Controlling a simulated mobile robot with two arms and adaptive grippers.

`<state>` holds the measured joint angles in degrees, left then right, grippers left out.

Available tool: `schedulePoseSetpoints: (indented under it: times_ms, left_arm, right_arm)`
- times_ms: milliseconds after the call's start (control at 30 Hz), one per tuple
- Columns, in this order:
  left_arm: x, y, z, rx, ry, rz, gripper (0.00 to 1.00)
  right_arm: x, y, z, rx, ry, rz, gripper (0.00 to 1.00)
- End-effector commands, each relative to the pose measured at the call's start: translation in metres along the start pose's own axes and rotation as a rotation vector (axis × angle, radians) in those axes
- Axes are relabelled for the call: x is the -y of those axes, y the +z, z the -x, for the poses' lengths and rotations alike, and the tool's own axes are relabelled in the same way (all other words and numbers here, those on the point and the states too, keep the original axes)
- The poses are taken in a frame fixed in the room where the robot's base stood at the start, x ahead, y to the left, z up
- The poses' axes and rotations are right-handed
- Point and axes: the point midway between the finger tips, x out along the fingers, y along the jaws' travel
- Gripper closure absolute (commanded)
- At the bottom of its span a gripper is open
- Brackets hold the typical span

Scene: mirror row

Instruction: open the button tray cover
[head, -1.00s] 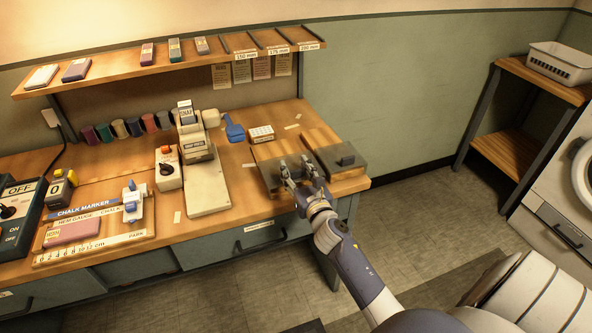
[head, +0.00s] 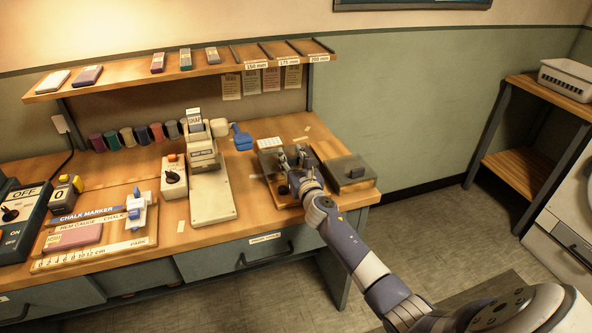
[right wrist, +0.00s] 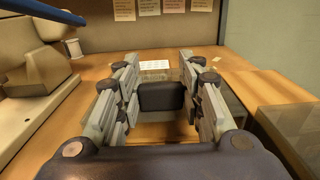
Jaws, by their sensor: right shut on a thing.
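My right gripper (head: 291,163) reaches in over the left of two low boxes at the right end of the bench. In the right wrist view its two fingers (right wrist: 160,98) stand on either side of a dark block-like handle (right wrist: 162,97) and hold it. A see-through, greyish tray cover (right wrist: 222,74) shows around and behind the fingers. The tray (head: 262,177) under it is partly hidden by the gripper and arm; I cannot tell how far it is uncovered. The second box (head: 352,174), with a dark knob on top, stands just right of it. My left gripper is not in view.
A wooden shelf (head: 190,72) hangs above the bench. The bench edge lies close in front.

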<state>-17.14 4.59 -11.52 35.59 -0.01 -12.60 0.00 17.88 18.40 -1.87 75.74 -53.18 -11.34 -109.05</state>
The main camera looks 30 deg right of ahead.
Motion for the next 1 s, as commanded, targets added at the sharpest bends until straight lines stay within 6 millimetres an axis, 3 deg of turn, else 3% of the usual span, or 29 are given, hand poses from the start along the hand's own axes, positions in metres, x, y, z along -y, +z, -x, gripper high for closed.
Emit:
schedulePoseSetpoints:
  times_ms: [367, 400, 500, 833, 1000]
  left_arm:
    - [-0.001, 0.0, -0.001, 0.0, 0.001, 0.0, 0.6]
    - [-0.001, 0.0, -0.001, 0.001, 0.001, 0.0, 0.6]
    - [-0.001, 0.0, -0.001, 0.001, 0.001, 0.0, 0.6]
    - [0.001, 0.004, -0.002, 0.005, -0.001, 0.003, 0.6]
    - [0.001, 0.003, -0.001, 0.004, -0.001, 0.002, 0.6]
  right_arm:
    - [0.0, -0.001, -0.004, -0.002, 0.0, -0.001, 1.0]
    - [0.0, -0.001, -0.004, -0.002, 0.0, -0.001, 0.6]
    - [0.0, -0.001, -0.004, -0.002, 0.0, 0.0, 0.43]
    - [0.0, 0.0, -0.003, -0.001, -0.001, 0.001, 0.43]
    - [0.001, -0.001, 0.007, -0.002, -0.001, 0.004, 0.43]
